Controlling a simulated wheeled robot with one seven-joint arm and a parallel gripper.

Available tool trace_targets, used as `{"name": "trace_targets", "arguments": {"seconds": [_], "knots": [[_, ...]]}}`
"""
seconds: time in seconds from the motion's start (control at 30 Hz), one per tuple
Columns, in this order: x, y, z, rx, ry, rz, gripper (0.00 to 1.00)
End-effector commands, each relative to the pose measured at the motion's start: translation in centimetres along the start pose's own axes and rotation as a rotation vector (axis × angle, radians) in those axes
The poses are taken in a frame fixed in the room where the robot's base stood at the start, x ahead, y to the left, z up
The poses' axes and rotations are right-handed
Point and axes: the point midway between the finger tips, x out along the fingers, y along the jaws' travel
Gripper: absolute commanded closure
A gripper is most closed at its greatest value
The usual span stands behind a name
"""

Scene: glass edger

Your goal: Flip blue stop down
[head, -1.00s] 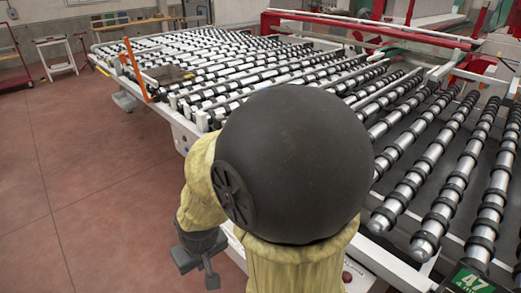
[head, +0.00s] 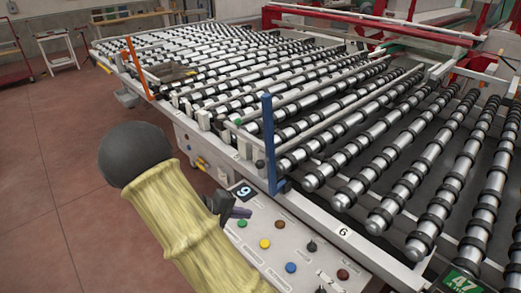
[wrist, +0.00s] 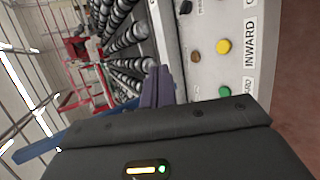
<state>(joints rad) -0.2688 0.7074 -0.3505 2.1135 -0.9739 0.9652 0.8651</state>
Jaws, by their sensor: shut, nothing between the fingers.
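The blue stop (head: 269,143) stands upright at the near edge of the roller table in the head view. In the wrist view the blue stop (wrist: 42,147) reaches out at the lower left, partly hidden behind my gripper's body. My gripper (head: 241,212) is shut and empty. It is left of and below the foot of the stop, in front of the control panel, and seems apart from the stop. In the wrist view its purple-grey fingers (wrist: 158,86) are together, pointing up the picture.
The roller table (head: 345,236) fills the middle and right. The control panel (head: 270,225) with coloured buttons and a knob lies close below and right of my gripper. An orange stop (head: 137,68) stands upright farther left.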

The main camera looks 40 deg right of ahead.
Motion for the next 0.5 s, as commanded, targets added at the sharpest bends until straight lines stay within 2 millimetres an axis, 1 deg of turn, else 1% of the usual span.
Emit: {"name": "trace_targets", "arguments": {"seconds": [0.03,0.1,0.2,0.3,0.4,0.5], "knots": [[0.0,1.2,-1.4,0.007,0.016,0.108,1.0],[-0.1,2.9,-3.6,0.032,0.058,0.263,1.0],[-1.2,4.9,-6.6,0.069,0.143,0.463,1.0],[-2.4,6.0,-8.9,0.099,0.227,0.603,1.0],[-3.2,6.4,-10.1,0.116,0.28,0.673,1.0],[-3.5,6.6,-10.4,0.122,0.295,0.691,1.0]]}}
